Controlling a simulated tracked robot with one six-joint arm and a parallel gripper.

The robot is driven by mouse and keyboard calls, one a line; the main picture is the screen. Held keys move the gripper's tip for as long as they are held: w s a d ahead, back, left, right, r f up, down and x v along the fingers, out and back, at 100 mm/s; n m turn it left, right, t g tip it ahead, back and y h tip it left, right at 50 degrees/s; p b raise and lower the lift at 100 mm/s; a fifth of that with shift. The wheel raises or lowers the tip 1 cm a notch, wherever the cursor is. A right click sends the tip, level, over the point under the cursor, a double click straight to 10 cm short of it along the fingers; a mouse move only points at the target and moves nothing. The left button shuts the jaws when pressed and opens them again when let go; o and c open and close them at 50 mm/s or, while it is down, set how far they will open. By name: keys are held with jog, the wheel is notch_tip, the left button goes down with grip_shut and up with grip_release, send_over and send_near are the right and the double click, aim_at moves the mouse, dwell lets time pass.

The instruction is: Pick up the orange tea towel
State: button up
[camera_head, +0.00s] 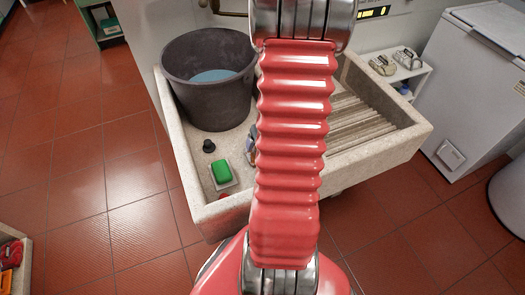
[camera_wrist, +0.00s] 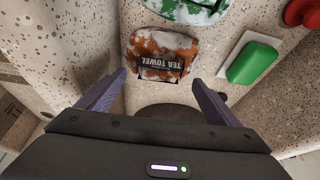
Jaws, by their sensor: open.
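The orange tea towel (camera_wrist: 160,53), a rounded orange and white bundle with a dark "TEA TOWEL" label, lies on the speckled stone in the wrist view. My gripper (camera_wrist: 158,82) is open, with its two purple-grey fingers spread apart. The towel is just beyond the fingertips, roughly centred between them, and nothing is held. In the head view my red arm covers the middle of the sink, and the orange towel and gripper cannot be made out there.
The stone sink (camera_head: 179,158) has raised walls and a ribbed washboard at right. A dark bucket (camera_head: 208,107) stands in it. A green soap (camera_wrist: 251,63) on a white dish lies right of the towel. A green-white cloth (camera_wrist: 187,8) lies just beyond it. A red object (camera_wrist: 300,12) is at upper right.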

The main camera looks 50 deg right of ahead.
jog(key=shift+x, duration=1.4)
jog(key=shift+c, duration=0.6)
jog(key=c, duration=1.5)
